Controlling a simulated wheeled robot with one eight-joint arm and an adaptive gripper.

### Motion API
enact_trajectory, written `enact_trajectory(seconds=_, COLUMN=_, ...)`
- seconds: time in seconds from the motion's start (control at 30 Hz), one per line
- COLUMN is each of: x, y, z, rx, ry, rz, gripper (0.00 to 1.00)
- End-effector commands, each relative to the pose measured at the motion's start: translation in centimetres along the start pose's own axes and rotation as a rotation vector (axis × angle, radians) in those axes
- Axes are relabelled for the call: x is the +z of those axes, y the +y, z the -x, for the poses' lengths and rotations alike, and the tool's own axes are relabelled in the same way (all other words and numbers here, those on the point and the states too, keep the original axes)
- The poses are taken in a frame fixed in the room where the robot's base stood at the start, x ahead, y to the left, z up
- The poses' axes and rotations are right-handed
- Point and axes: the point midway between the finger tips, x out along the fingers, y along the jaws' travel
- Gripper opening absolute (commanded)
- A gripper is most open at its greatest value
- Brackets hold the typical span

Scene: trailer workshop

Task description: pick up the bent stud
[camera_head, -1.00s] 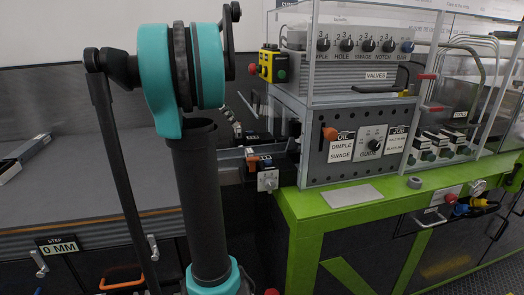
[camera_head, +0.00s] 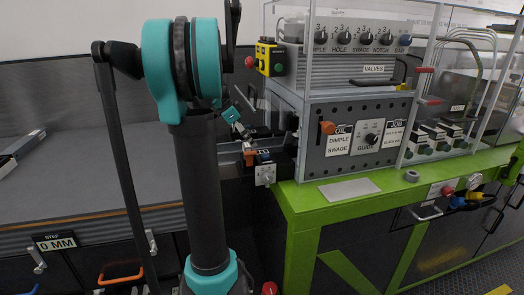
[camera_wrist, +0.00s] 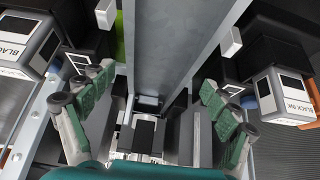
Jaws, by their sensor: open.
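In the wrist view, a long grey metal channel, which looks like the stud (camera_wrist: 165,45), runs from the top edge down to the middle. Its lower end meets a dark machine part; no bend can be made out. My gripper (camera_wrist: 158,100) is open, with one green-padded finger on each side of the channel's line. Clear gaps show between both pads and the channel, and nothing is held. In the head view, my arm hides most of the gripper; a small teal part of my wrist (camera_head: 231,115) shows beside the machine. The stud cannot be told apart there.
Boxes labelled black ink flank the fingers at left (camera_wrist: 30,45) and right (camera_wrist: 287,95). In the head view, a green-framed machine (camera_head: 310,200) with a clear guard stands at right. A grey bench (camera_head: 80,190) at left is mostly bare, with metal profiles (camera_head: 22,147) at its edge.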

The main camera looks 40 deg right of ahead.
Motion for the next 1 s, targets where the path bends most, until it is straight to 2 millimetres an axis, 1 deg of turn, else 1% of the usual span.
enact_trajectory(seconds=0.1, x=-0.2, y=0.0, z=-1.9, rx=0.001, ry=0.0, rz=-0.002, gripper=0.88)
enact_trajectory(seconds=0.23, x=-0.2, y=-0.1, z=-3.5, rx=0.001, ry=0.0, rz=-0.001, gripper=0.88)
enact_trajectory(seconds=0.37, x=-0.2, y=-0.1, z=-4.2, rx=0.001, ry=0.0, rz=0.0, gripper=0.88)
enact_trajectory(seconds=0.57, x=-0.2, y=-0.1, z=-4.2, rx=0.0, ry=0.0, rz=0.0, gripper=0.88)
enact_trajectory(seconds=0.67, x=-0.2, y=-0.1, z=-4.2, rx=0.0, ry=0.0, rz=0.0, gripper=0.77)
enact_trajectory(seconds=1.0, x=-0.2, y=-0.1, z=-4.2, rx=0.0, ry=0.0, rz=0.0, gripper=0.35)
